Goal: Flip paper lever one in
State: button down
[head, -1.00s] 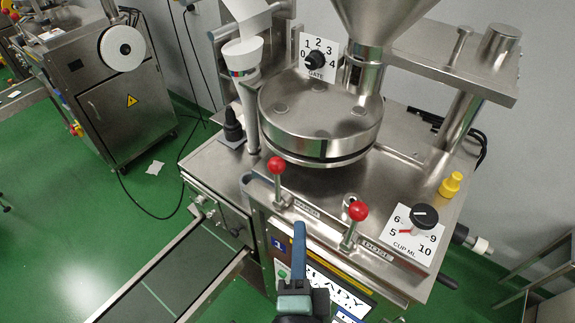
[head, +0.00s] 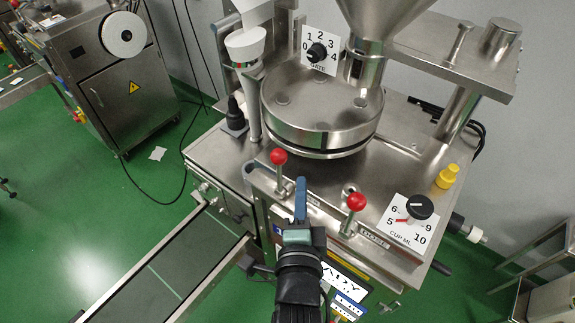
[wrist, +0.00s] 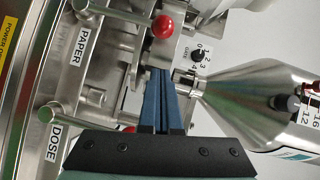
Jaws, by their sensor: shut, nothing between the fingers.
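The paper lever is the left of two red-knobbed levers on the packer's front ledge; its knob (head: 278,157) stands up on a metal stem. In the wrist view the same red knob (wrist: 162,27) is just beyond my fingertips. The PAPER label (wrist: 79,46) shows beside it there. My gripper (head: 300,182) has its blue fingers shut and empty. In the head view the tips are right of the paper lever and slightly below its knob. I see no clear contact. My fingers partly hide the ledge behind them.
The dose lever's red knob (head: 356,201) stands close to the right of my gripper, by the DOSE label (head: 373,237). A round steel drum (head: 322,115) is behind, the cup ML dial (head: 420,207) to the right. A conveyor (head: 175,270) lies lower left.

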aim_at(279, 175)
jog(key=shift+w+a+f+p, duration=0.2)
jog(key=shift+w+a, duration=0.2)
jog(key=shift+w, duration=0.45)
jog(key=shift+w+a+f+p, duration=0.2)
jog(key=shift+w+a, duration=0.25)
jog(key=shift+w, duration=0.4)
jog(key=shift+w+a+f+p, duration=0.15)
jog(key=shift+w+a, duration=0.25)
jog(key=shift+w, duration=0.45)
